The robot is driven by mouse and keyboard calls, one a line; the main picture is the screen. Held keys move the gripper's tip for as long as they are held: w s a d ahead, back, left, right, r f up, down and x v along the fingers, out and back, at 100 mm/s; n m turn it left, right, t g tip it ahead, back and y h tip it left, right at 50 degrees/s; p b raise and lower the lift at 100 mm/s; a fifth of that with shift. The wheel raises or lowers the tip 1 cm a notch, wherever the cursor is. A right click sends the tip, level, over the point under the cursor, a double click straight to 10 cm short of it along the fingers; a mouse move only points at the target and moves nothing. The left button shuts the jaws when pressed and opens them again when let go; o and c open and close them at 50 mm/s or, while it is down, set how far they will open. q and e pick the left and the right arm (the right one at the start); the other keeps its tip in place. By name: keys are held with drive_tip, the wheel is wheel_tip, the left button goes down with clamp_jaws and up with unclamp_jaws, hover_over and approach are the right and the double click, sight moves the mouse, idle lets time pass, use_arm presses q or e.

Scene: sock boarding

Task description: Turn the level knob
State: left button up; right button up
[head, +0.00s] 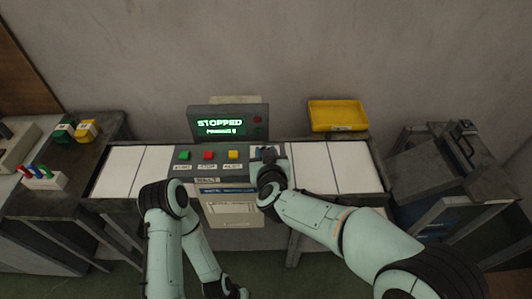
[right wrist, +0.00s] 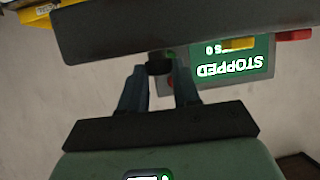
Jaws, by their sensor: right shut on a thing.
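The level knob (right wrist: 159,63) is a small dark cylinder on the control panel, seen between my right fingers in the right wrist view. My right gripper (right wrist: 162,82) is shut on it. In the head view my right gripper (head: 267,155) is at the right end of the button panel (head: 212,169), and the wrist hides the knob. The display (head: 228,121) above the panel reads STOPPED in green, with a smaller line under it that is hard to read. My left arm is folded in front of the bench, its hand (head: 238,292) low at the bottom edge, jaws unclear.
Green, red and yellow buttons (head: 208,155) sit left of my right gripper. White boards (head: 113,172) lie on both sides of the panel. A yellow tray (head: 337,114) is behind on the right. A side table (head: 107,127) on the left holds colored blocks.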

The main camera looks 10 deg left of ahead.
drive_tip(key=o, duration=1)
drive_tip(key=v, duration=1.3)
drive_tip(key=shift+s+p, duration=0.2)
drive_tip(key=shift+p, duration=0.2)
drive_tip(key=shift+d, duration=0.1)
